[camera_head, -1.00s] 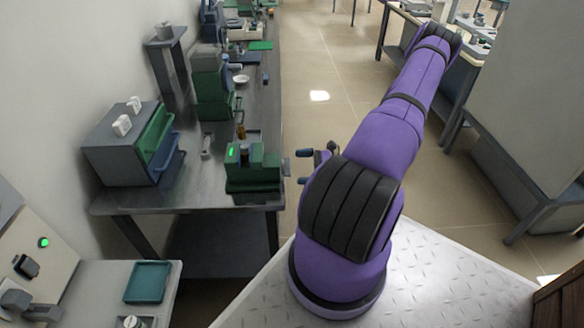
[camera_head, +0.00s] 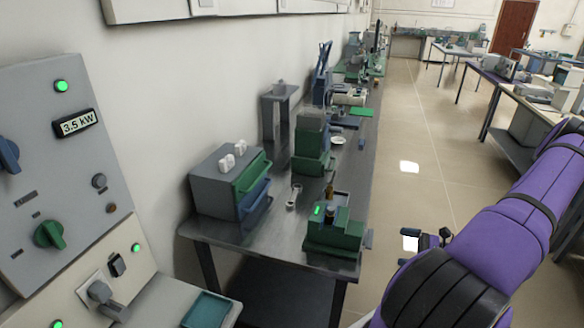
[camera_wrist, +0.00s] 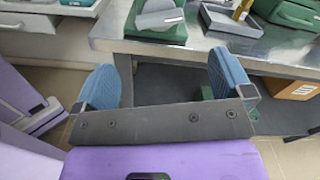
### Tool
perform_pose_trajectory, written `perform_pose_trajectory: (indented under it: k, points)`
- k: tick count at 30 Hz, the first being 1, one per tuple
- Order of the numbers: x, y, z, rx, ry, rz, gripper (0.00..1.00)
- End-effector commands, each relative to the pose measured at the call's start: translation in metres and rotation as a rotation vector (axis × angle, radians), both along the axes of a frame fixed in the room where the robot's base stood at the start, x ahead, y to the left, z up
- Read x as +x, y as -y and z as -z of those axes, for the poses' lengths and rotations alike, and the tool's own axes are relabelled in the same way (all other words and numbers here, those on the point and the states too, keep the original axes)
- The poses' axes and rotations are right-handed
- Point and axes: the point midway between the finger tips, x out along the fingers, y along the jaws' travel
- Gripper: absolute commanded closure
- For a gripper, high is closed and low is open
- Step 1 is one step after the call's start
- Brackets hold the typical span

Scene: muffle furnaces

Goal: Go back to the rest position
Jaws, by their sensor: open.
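My gripper (camera_head: 408,247) shows in the head view beyond my purple arm, beside the right edge of the metal bench (camera_head: 283,237), over the floor. In the wrist view its two blue pads (camera_wrist: 163,82) are wide apart with nothing between them. The bench edge and a grey and green device (camera_wrist: 155,22) lie beyond the fingers there. My arm reaches across the lower right of the head view, and its base is out of view.
A grey control panel (camera_head: 62,165) reading 3.5 kW stands at the left, with a teal tray (camera_head: 207,310) below it. A green device (camera_head: 336,232) and a drawer box (camera_head: 226,183) sit on the bench. The aisle floor (camera_head: 408,130) is clear.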

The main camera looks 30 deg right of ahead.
Motion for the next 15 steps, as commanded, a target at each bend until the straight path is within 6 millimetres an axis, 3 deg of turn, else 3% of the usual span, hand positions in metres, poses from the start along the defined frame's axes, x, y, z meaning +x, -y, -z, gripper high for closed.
perform_pose_trajectory:
  k: [5, 8, 15]
  points:
    - [0.002, 0.000, -0.003, -0.008, -0.002, -0.011, 0.02]
    - [0.008, -0.002, -0.015, -0.041, -0.011, -0.058, 0.02]
    - [0.036, -0.018, -0.071, -0.210, -0.059, -0.276, 0.02]
